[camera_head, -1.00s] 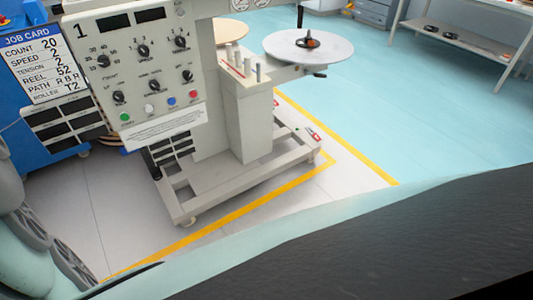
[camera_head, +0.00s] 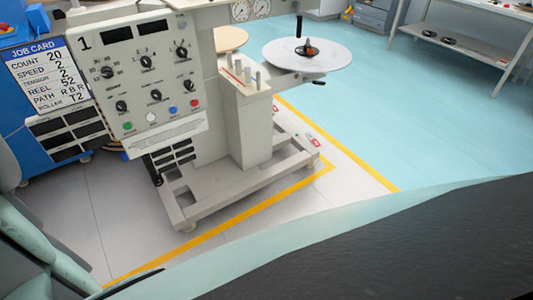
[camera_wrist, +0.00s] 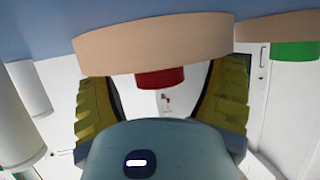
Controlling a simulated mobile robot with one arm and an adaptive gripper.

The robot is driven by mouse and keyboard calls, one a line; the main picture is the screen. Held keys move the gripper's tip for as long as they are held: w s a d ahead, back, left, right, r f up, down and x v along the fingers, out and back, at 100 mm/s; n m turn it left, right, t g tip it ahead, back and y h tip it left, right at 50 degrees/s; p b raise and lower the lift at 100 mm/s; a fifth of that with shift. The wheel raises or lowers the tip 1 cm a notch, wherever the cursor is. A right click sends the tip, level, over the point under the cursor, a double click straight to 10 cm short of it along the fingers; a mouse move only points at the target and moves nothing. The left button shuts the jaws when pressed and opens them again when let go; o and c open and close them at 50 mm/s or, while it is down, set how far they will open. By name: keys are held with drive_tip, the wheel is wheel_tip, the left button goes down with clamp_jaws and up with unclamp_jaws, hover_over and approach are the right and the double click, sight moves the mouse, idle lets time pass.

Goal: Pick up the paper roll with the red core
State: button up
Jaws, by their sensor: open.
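In the wrist view a tan paper roll (camera_wrist: 150,43) spans the upper middle. Its red core (camera_wrist: 160,77) sticks out from the roll's lower side in the picture. My gripper (camera_wrist: 162,88) is open, with its yellow-padded fingers spread on either side of the red core. The fingertips appear close to the roll, but I cannot tell whether they touch it. Nothing is held between the fingers as far as I can see. I do not make out the red core or my gripper in the head view.
Another roll with a green core (camera_wrist: 295,50) is at the right of the wrist view. In the head view, a grey machine (camera_head: 245,125) with dials and a round plate (camera_head: 290,57) stands inside yellow floor lines. A job card (camera_head: 48,75) is at left. Blue floor (camera_head: 420,120) is clear at right.

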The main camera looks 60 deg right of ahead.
drive_tip(key=c, duration=1.4)
